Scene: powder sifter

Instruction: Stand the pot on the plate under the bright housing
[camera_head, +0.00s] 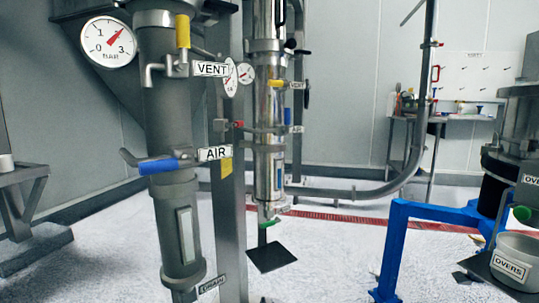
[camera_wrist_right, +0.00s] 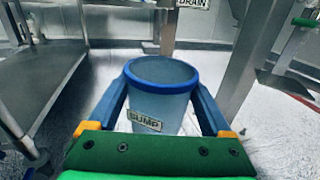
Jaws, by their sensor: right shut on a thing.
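The pot (camera_wrist_right: 160,78) is a translucent blue-grey vessel with a blue rim and a SUMP label. It stands upright between the blue fingers of my right gripper (camera_wrist_right: 161,92), which is shut on it in the right wrist view. The bright housing (camera_head: 268,110) is a shiny steel column at the centre of the head view. The plate (camera_head: 271,258) is a dark square below its lower end, with nothing visible on it. The pot and right gripper do not show in the head view. My left gripper is in neither view.
A dull grey housing (camera_head: 172,130) with VENT and AIR labels stands left of the bright one, with a grey post (camera_head: 228,190) between them. A blue frame (camera_head: 395,250) and a pot marked OVERS (camera_head: 515,258) are at right. A steel table (camera_wrist_right: 45,75) is left in the wrist view.

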